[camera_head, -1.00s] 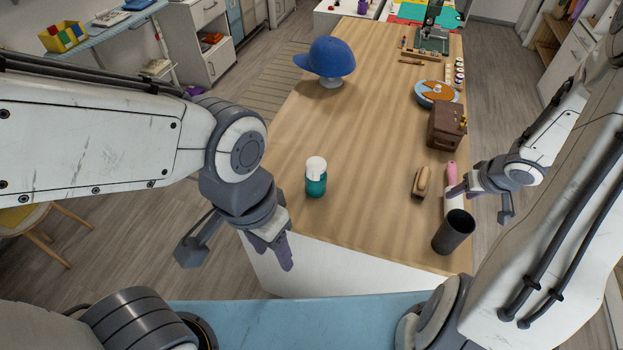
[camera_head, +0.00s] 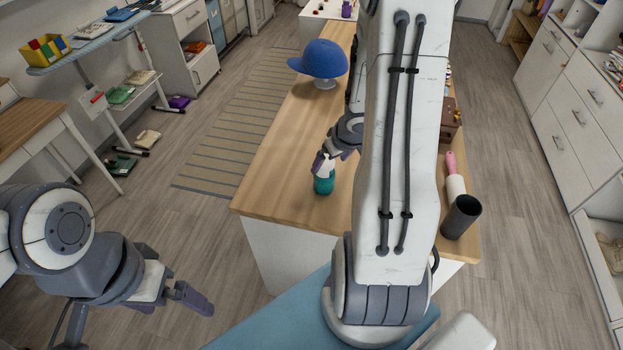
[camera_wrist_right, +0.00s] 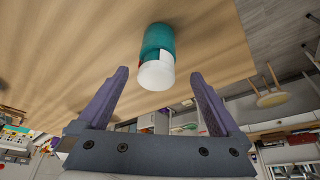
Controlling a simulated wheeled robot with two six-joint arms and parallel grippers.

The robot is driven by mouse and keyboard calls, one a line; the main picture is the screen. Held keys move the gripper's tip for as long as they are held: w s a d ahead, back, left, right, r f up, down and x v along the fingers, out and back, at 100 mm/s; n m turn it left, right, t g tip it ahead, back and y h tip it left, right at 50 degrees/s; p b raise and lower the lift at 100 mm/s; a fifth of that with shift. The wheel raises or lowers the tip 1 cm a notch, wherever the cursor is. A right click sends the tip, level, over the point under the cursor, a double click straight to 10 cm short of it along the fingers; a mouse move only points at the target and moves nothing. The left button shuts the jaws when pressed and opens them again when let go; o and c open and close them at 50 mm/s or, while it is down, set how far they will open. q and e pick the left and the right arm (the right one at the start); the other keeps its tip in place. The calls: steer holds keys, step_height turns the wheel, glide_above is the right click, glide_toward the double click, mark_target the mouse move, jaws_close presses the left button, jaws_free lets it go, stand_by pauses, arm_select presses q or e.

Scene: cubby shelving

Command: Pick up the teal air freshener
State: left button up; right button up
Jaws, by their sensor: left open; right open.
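The teal air freshener (camera_head: 324,184) with a white top stands upright on the wooden table (camera_head: 290,150), near its front left corner. My right gripper (camera_head: 325,163) is at its white top in the head view, partly hidden by my own arm. In the right wrist view the air freshener (camera_wrist_right: 159,45) lies ahead between the two open purple fingers (camera_wrist_right: 160,95), white cap toward the gripper. The fingers stand apart from it on both sides. My left gripper (camera_head: 178,298) is open and empty at the lower left, off the table.
A blue cap on a stand (camera_head: 322,60) is farther back on the table. A dark cup (camera_head: 460,217), a pink-handled roller (camera_head: 454,178) and a brown box (camera_head: 449,122) are on the right side. My right arm hides the table's middle.

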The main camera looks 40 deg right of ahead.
mark_target(328, 166)
steer(key=b+x, duration=0.3)
steer(key=x, duration=0.2)
steer(key=shift+f+b, duration=0.25)
steer(key=shift+b, duration=0.1)
steer(key=b+x, duration=0.2)
steer(key=x, duration=0.1)
steer(key=b+x, duration=0.1)
steer(key=shift+s+d+f+b, duration=0.2)
steer(key=shift+s+f+b, duration=0.1)
steer(key=shift+f+b, duration=0.05)
steer(key=shift+w+f, duration=0.25)
steer(key=shift+f, duration=0.05)
steer(key=shift+r, duration=0.1)
steer(key=shift+c, duration=0.3)
steer(key=c, duration=1.4)
steer(key=shift+r, duration=0.1)
